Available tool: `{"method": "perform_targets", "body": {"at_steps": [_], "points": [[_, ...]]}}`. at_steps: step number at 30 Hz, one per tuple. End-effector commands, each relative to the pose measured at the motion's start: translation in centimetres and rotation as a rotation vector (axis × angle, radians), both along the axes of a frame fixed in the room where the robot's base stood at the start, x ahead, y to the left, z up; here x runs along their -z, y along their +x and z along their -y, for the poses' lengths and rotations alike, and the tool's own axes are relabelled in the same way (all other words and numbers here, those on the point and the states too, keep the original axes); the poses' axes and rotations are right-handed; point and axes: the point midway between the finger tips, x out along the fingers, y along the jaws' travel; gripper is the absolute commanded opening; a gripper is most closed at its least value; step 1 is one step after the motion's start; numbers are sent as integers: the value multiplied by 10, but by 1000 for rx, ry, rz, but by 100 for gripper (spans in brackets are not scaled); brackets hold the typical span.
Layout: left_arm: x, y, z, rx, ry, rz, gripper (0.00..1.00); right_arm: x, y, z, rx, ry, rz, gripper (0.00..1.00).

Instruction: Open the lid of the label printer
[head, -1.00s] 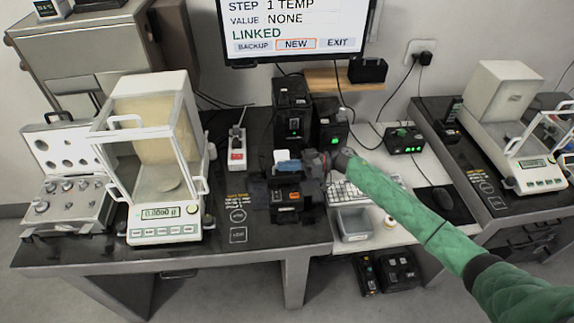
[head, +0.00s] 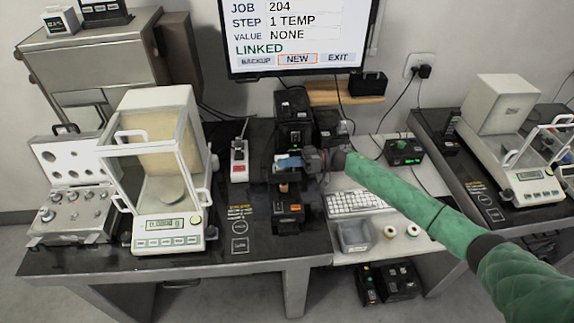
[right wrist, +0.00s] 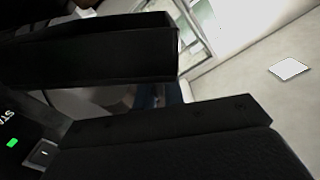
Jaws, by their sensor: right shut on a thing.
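The label printer (head: 291,222) is a black box on the dark middle table, with a small orange mark on its front. Its lid (head: 284,176) appears raised, with a tan patch, perhaps a label roll, showing beneath it. My right gripper (head: 290,162) reaches in from the right and is shut on the lid, above the printer body. The gripper and arm partly hide the lid. In the right wrist view, the dark jaws (right wrist: 180,95) fill much of the picture, and the gripped edge is hard to make out. My left gripper is not in view.
A balance (head: 166,240) stands left of the printer, beside a weight case (head: 72,208). A black device (head: 293,110) stands behind the printer. A keyboard (head: 355,202) and grey bin (head: 354,236) lie to the right, below my arm. The monitor (head: 295,40) hangs above.

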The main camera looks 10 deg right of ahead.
Motion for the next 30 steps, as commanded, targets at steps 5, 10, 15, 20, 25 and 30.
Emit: {"method": "perform_targets", "body": {"at_steps": [5, 10, 15, 20, 25, 30], "points": [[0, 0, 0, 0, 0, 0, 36, 1, 1, 1, 1, -2, 0, 0], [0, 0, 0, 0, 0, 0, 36, 1, 1, 1, 1, -2, 0, 0], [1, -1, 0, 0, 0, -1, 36, 1, 1, 0, 0, -1, 0, 31], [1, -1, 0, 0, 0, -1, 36, 1, 1, 0, 0, -1, 0, 31], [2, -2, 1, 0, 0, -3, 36, 1, 1, 2, 0, -1, 0, 31], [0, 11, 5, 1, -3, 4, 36, 4, 1, 18, 1, -2, 0, 31]]}}
